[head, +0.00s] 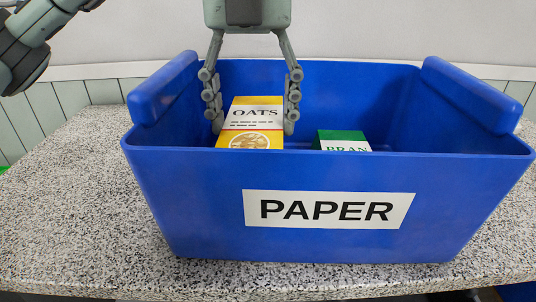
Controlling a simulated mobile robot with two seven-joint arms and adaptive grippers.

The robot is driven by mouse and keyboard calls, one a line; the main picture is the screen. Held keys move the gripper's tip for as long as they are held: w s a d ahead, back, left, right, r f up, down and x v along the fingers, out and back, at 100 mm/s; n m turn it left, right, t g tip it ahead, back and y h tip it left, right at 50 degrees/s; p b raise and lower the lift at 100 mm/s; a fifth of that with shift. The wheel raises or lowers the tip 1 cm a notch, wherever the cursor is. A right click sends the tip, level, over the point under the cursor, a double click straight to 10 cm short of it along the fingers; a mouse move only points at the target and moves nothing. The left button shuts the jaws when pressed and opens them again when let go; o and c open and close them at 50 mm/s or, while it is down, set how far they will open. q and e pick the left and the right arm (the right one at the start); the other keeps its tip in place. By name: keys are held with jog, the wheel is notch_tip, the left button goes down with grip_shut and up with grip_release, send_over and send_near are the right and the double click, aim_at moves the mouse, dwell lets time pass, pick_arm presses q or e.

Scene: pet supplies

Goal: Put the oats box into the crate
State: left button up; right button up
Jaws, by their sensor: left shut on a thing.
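The oats box (254,113), yellow and white with "OATS" printed on it, is upright inside the blue crate (210,200). Its lower part is hidden behind the crate's front wall. My left gripper (251,117) reaches down into the crate from above and is shut on the oats box, one finger on each side. I cannot tell whether the box touches the crate's floor. The crate has a white "PAPER" label on its front. My right gripper is not in view.
A green and white box marked "BRAN" (343,141) stands in the crate to the right of the oats box, with a gap between them. The crate stands on a speckled counter (75,215). The counter is clear to the left of the crate.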

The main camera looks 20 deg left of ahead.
pick_arm(q)
jog(key=shift+f, duration=0.85)
notch_tip(320, 180, down, 3)
jog(key=shift+f, duration=0.35)
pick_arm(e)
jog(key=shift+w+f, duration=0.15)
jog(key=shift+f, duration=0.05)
pick_arm(q)
jog(key=o, duration=1.1)
jog(key=shift+o, duration=0.2)
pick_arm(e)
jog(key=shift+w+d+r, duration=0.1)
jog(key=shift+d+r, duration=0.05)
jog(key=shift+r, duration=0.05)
